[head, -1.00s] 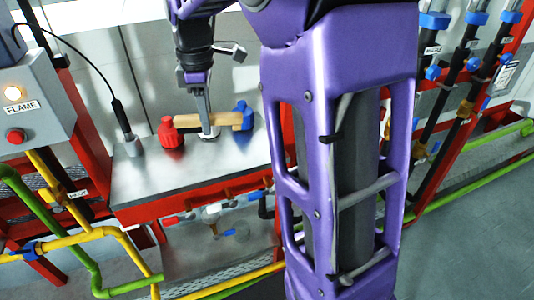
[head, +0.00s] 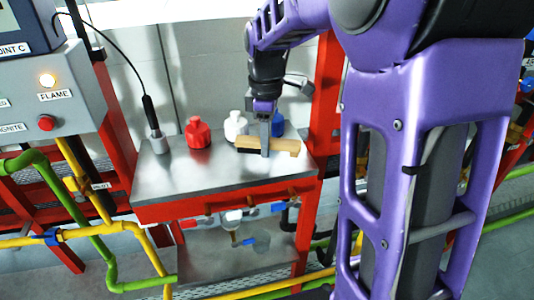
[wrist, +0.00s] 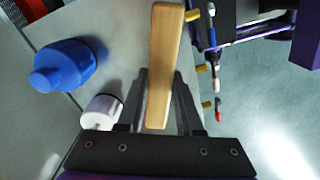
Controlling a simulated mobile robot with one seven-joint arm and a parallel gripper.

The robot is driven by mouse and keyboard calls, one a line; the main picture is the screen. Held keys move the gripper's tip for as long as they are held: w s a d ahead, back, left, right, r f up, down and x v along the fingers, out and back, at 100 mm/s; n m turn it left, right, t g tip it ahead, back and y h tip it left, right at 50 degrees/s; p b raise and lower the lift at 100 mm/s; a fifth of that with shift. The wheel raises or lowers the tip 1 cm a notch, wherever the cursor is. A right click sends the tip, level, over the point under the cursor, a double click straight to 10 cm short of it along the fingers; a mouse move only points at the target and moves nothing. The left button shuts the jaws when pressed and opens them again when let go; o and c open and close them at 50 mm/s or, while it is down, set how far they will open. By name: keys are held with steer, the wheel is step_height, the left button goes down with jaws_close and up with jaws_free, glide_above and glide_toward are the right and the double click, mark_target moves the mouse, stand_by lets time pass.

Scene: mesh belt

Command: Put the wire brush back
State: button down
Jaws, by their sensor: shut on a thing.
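The wire brush (head: 279,147) shows as a pale wooden bar. My gripper (head: 265,141) points down and is shut on the bar around its middle. In the head view the brush lies crosswise in front of the white bottle and the blue bottle, over the right part of the metal bench top. I cannot tell whether it touches the top. In the wrist view the wooden bar (wrist: 166,50) runs lengthwise between the fingers. The bristles cannot be made out clearly.
A red bottle (head: 198,133), a white bottle (head: 235,126) and a blue bottle (head: 277,125) stand on the bench top (head: 180,176). A cabled probe (head: 156,138) stands at its left. The front left of the top is clear. A red post (head: 327,85) rises at the right.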

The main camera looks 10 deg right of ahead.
mark_target(267, 163)
steer(key=shift+f, duration=1.5)
steer(key=shift+f, duration=0.1)
steer(key=shift+f+b, duration=0.15)
steer(key=shift+b, duration=0.2)
steer(key=c, duration=0.6)
jaws_free()
step_height(267, 163, up, 12)
steer(key=shift+r+p, duration=0.25)
steer(key=shift+p, duration=0.9)
